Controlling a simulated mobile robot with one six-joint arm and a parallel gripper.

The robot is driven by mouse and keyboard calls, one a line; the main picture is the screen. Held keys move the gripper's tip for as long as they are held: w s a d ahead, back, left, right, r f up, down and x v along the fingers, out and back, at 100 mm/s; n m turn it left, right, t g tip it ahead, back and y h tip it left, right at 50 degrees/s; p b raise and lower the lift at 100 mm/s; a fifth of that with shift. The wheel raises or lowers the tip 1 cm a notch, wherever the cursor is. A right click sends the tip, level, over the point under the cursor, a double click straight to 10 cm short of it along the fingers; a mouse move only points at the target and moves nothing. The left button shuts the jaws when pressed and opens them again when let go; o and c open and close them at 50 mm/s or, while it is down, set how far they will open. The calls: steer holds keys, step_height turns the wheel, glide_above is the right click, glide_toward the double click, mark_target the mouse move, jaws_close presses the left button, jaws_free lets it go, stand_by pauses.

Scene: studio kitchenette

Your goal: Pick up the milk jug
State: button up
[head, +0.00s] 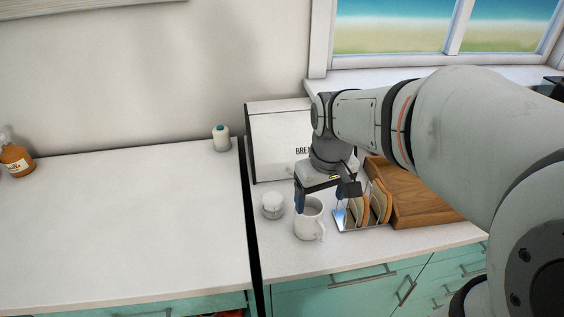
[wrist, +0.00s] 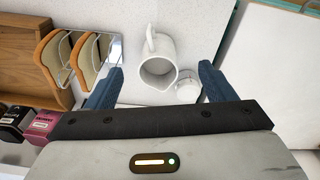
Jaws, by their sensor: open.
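The milk jug (head: 309,220) is a white, empty-looking jug with a handle, upright on the right counter in the head view. It also shows in the wrist view (wrist: 157,68), its handle toward the top of the picture and its open mouth facing the camera. My gripper (head: 318,203) is open and empty, pointing down above the jug. In the wrist view its blue fingers (wrist: 158,86) stand to either side of the jug, apart from it. The exact height of the fingertips over the jug's rim cannot be told.
A small white lidded pot (head: 272,205) stands close beside the jug. A toast rack (head: 349,220) with bread slices is on the other side, before a wooden board (head: 410,205). A white bread bin (head: 272,140) stands behind. The left counter (head: 120,220) is mostly clear.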

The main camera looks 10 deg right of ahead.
mark_target(310, 214)
steer(key=shift+o, duration=1.1)
steer(key=w+f+n+g+b, duration=0.1)
steer(key=w+f, duration=0.3)
steer(key=w, duration=0.1)
steer(key=shift+w+f+n, duration=0.3)
steer(key=shift+w, duration=0.1)
step_height(310, 214, down, 8)
steer(key=shift+r, duration=0.1)
